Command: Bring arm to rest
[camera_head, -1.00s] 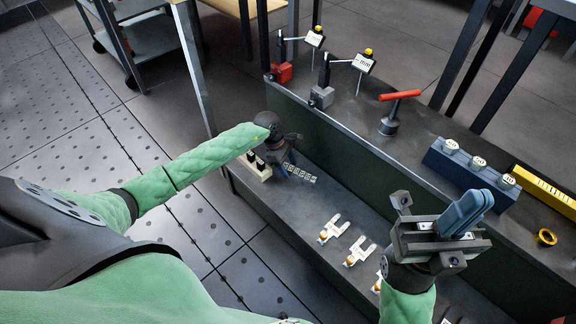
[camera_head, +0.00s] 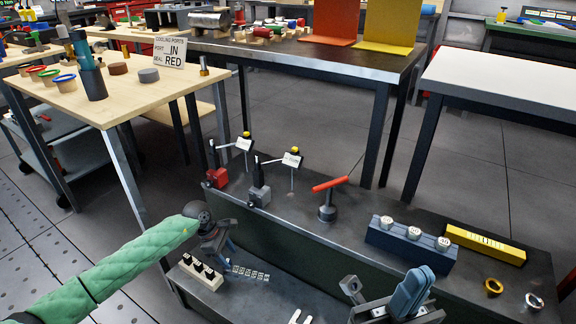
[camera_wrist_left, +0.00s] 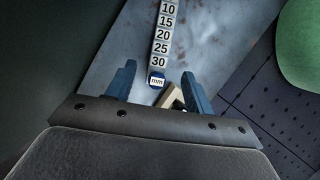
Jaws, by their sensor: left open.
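My left arm, in a green sleeve, comes in from the left in the head view. Its gripper (camera_head: 215,240) is over the lower shelf of the dark bench, beside a strip of number labels (camera_head: 250,272). In the left wrist view the left gripper (camera_wrist_left: 156,85) has its two blue fingers apart with nothing gripped. The label strip (camera_wrist_left: 162,35) and part of a pale block (camera_wrist_left: 170,97) show beyond and between them. My right gripper (camera_head: 395,300) is at the bottom of the head view, with blue fingers close together; whether they are shut is unclear.
A wooden table (camera_head: 120,103) is behind left; a white-topped table (camera_head: 510,85) is behind right. Floor lies between.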

